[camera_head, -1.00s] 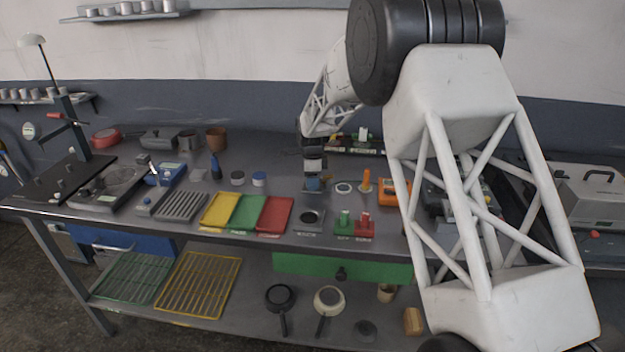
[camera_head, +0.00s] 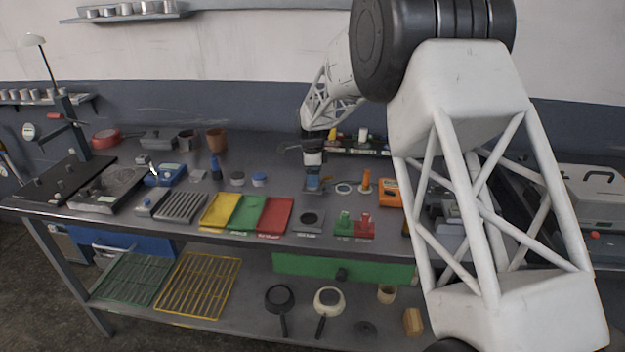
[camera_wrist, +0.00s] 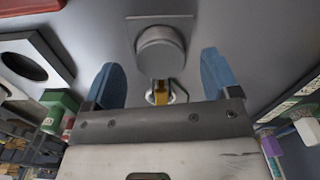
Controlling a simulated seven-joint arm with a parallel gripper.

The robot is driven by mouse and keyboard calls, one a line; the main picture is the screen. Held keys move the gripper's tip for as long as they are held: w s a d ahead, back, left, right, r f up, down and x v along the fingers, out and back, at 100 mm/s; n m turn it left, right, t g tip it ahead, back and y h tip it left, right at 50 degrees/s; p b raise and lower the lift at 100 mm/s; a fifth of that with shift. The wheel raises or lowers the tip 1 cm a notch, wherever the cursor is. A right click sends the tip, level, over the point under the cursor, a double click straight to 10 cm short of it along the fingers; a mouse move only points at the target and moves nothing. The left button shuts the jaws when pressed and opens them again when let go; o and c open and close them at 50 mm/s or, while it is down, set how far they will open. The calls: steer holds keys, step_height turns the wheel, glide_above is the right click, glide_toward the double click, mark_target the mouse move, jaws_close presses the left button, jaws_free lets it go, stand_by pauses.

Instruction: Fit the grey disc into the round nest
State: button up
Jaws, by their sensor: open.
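The grey disc (camera_wrist: 160,48) lies on a flat square plate (camera_wrist: 130,30) in the wrist view. My gripper (camera_wrist: 160,65) is open, with one blue finger on each side of the disc's near side and a gap to each. In the head view my gripper (camera_head: 313,184) points down over the bench and hides the disc, or leaves it too small to tell. The round nest appears to be the dark round hole in a grey square block (camera_head: 297,226), in front of my gripper. It also shows at the left of the wrist view (camera_wrist: 52,52), empty.
Green (camera_head: 343,224) and red (camera_head: 365,225) blocks stand right of the nest. A red tray (camera_head: 274,215) lies to its left. An orange peg (camera_head: 366,180) and a white ring (camera_head: 344,188) are right of my gripper.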

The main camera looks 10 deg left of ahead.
steer(key=shift+r, duration=2.65)
steer(key=shift+s+d+r, duration=0.15)
steer(key=shift+d, duration=0.05)
steer(key=s+d+r+n, duration=0.3)
steer(key=s+d+r, duration=0.2)
steer(key=s+d, duration=0.25)
steer(key=s+d+r+n+t, duration=0.1)
steer(key=s+d+r+n, duration=0.1)
steer(key=s+d+r, duration=0.55)
steer(key=s+d+r+n, duration=0.3)
steer(key=s+d, duration=0.3)
steer(key=s, duration=0.4)
steer(key=s+d+f+n, duration=0.1)
steer(key=s+d+n, duration=0.1)
steer(key=s, duration=0.8)
steer(key=s+d+f+n+t, duration=0.1)
steer(key=s+d+n, duration=0.2)
steer(key=s, duration=0.7)
steer(key=s+d+f+n, duration=0.1)
steer(key=s+d+n, duration=0.2)
steer(key=s, duration=0.7)
steer(key=shift+s+d+t, duration=0.2)
steer(key=shift+d+t, duration=0.1)
steer(key=shift+d, duration=0.7)
